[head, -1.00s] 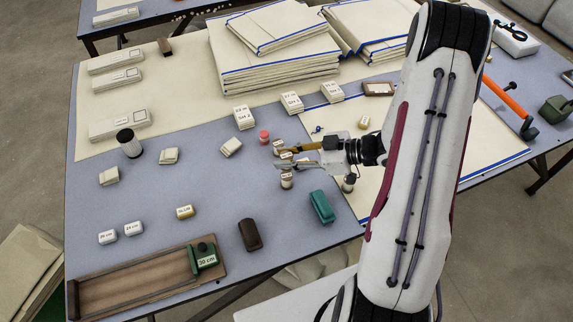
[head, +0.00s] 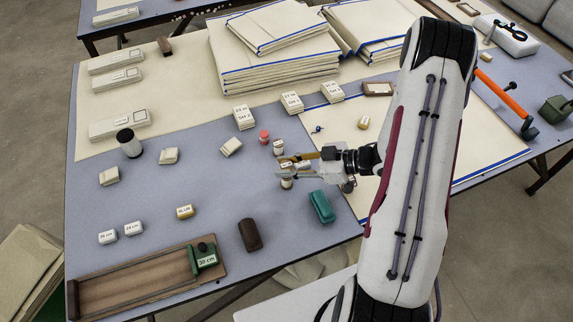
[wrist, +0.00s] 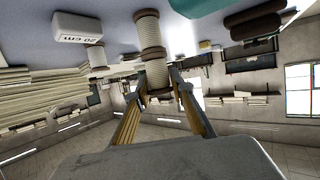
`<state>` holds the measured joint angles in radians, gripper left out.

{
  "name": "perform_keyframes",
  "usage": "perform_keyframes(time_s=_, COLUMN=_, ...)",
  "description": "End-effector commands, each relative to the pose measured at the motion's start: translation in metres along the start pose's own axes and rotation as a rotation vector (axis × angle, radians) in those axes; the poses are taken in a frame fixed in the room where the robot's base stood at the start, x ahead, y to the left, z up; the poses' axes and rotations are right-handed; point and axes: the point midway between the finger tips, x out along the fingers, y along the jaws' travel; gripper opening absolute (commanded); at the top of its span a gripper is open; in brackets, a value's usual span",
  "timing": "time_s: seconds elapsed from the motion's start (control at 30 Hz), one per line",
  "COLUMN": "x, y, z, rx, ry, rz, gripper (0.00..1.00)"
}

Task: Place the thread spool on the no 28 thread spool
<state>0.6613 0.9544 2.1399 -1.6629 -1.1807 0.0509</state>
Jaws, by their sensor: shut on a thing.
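My gripper (head: 289,169) is shut on a pale thread spool (head: 286,165). In the wrist view, which shows the table at the top, the held spool (wrist: 157,73) is upright between the fingertips (wrist: 161,82). A second pale spool (head: 286,183) stands on the table directly under it; in the wrist view this standing spool (wrist: 148,32) lines up nearly end to end with the held one. They look touching or almost touching; I cannot tell which. A third spool (head: 279,147) stands just behind. I cannot read a 28 on any spool.
A small red object (head: 264,137) is behind the spools, and a teal block (head: 321,207) lies in front to the right. Labelled white blocks (head: 292,102) stand behind.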

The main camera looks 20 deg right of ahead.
Motion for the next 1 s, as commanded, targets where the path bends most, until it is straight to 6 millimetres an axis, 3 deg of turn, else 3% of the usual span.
perform_keyframes(time_s=0.03, x=0.000, y=0.000, z=0.001, rx=0.000, ry=0.000, rz=0.000, gripper=0.07)
perform_keyframes(time_s=0.07, x=0.000, y=0.000, z=0.001, rx=0.000, ry=0.000, rz=0.000, gripper=0.31)
perform_keyframes(time_s=0.1, x=0.000, y=0.000, z=0.001, rx=0.000, ry=0.000, rz=0.000, gripper=0.40)
perform_keyframes(time_s=0.63, x=-0.001, y=0.000, z=-0.002, rx=0.000, ry=0.000, rz=0.000, gripper=0.40)
perform_keyframes(time_s=1.0, x=-0.035, y=0.001, z=-0.002, rx=0.000, ry=0.000, rz=0.004, gripper=0.40)
